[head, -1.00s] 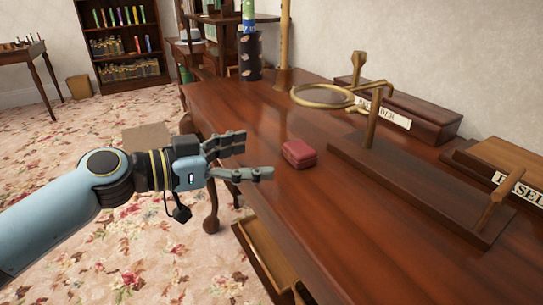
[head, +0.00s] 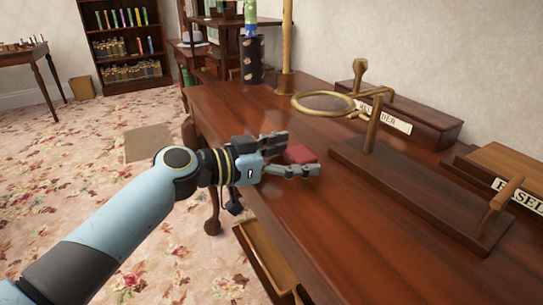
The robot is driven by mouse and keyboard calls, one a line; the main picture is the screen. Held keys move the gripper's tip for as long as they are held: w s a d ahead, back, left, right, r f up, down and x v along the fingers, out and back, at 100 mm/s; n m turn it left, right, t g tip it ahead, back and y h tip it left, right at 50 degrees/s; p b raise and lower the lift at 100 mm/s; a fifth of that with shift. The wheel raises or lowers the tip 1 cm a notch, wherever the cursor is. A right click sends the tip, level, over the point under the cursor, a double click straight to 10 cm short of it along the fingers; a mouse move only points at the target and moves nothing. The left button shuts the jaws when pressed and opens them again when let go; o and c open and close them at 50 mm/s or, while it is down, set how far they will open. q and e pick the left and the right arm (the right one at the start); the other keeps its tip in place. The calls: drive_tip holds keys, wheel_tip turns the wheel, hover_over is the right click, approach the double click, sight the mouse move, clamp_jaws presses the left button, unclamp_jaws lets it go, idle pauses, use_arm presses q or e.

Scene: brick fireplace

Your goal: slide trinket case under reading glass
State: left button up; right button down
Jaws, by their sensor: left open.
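The trinket case (head: 301,154) is a small red box on the brown wooden desk. In the head view my left gripper (head: 303,153) is open, with its two grey fingers reaching from the left on either side of the case. The near finger hides the case's lower part; I cannot tell whether the fingers touch it. The case lies in front of the ring, nearer to me. My right gripper is not in view.
Labelled wooden boxes (head: 412,119) stand along the wall behind the stand. A dark patterned cylinder (head: 251,60) and a brass post (head: 286,45) stand at the desk's far end. An open drawer (head: 262,255) juts out from the desk's near side.

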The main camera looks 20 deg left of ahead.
use_arm(q)
drive_tip(key=shift+x, duration=0.95)
drive_tip(key=c, duration=1.3)
